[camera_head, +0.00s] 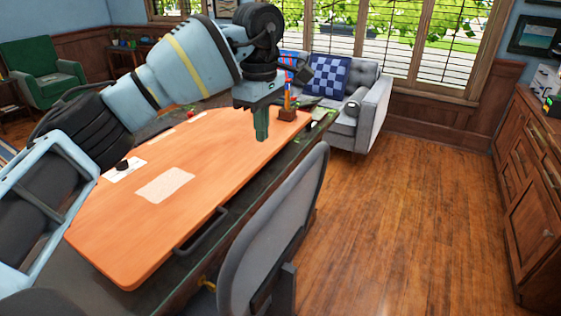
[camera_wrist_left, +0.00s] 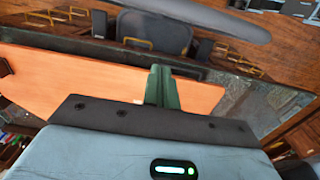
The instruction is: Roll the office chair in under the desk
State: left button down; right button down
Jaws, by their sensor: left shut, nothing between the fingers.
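The office chair (camera_head: 272,230) has a grey backrest and stands at the desk's right side in the head view, its back toward the open floor. Its seat and wheels are mostly hidden there. In the left wrist view the backrest top (camera_wrist_left: 205,17) and a dark seat (camera_wrist_left: 155,32) show at the top. The desk (camera_head: 210,155) has an orange wood top with a dark border. My left gripper (camera_head: 261,136) is shut and empty, pointing down above the desk's far part, apart from the chair. It also shows in the left wrist view (camera_wrist_left: 161,72). My right gripper is not visible.
Papers (camera_head: 165,185) and a pen holder (camera_head: 288,113) are on the desk. A grey sofa (camera_head: 365,105) stands under the windows, and a wooden cabinet (camera_head: 535,190) lines the right wall. The wood floor (camera_head: 420,220) between chair and cabinet is clear.

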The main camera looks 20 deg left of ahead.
pick_arm(q)
jog(key=d+f+p, duration=0.1)
jog(key=d+f, duration=0.3)
jog(key=f, duration=0.6)
jog(key=shift+s, duration=0.15)
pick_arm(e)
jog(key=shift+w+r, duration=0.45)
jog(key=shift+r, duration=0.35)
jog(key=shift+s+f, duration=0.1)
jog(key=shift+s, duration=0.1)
pick_arm(q)
jog(key=d+p, duration=0.1)
jog(key=d, duration=0.5)
jog(key=shift+s+d, duration=0.15)
jog(key=shift+s, duration=0.1)
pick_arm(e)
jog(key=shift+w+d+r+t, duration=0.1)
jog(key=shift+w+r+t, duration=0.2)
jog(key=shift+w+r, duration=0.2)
